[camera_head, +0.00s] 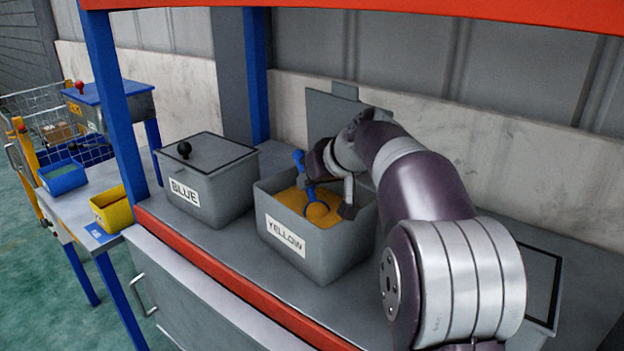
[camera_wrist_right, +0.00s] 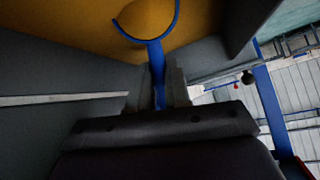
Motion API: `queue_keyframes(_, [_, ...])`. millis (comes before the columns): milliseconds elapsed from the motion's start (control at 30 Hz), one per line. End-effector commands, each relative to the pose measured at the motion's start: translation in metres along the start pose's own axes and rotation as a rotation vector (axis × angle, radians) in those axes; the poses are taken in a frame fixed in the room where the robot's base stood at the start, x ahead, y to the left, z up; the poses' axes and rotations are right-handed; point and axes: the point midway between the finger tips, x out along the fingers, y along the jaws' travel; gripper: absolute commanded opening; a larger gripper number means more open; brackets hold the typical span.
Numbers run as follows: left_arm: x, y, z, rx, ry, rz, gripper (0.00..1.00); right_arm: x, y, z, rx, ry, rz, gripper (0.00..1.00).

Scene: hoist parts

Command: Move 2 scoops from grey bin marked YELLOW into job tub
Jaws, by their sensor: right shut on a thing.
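The grey bin marked YELLOW (camera_head: 268,213) stands open on the bench and holds orange-yellow loose material (camera_head: 345,213). My right gripper (camera_head: 328,188) is inside the bin's opening, shut on a blue scoop (camera_head: 317,211). In the right wrist view the scoop's handle (camera_wrist_right: 157,65) sits between my fingers (camera_wrist_right: 158,88), and its round rim lies against the yellow material. I cannot tell how full the scoop is. A yellow tub (camera_head: 113,213) and a blue tub (camera_head: 63,178) stand on the side table at left; which is the job tub is unclear. My left gripper is out of view.
A closed grey bin marked BLUE (camera_head: 207,187) with a black knob stands left of the open bin. A raised lid (camera_head: 325,112) is behind it. Blue posts (camera_head: 112,105) and a red beam (camera_head: 440,8) frame the bench. A wire cart (camera_head: 52,118) stands far left.

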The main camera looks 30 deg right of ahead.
Motion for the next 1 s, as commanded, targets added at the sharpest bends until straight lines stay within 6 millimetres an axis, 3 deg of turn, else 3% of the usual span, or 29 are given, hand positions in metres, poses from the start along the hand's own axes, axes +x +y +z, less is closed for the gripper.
queue_keyframes(367, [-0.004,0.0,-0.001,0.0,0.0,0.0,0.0,-0.004,-0.001,-0.004,0.0,0.001,0.0,0.0])
queue_keyframes(1000, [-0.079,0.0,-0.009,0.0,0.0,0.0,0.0,-0.069,-0.015,-0.072,0.0,0.001,0.0,0.0])
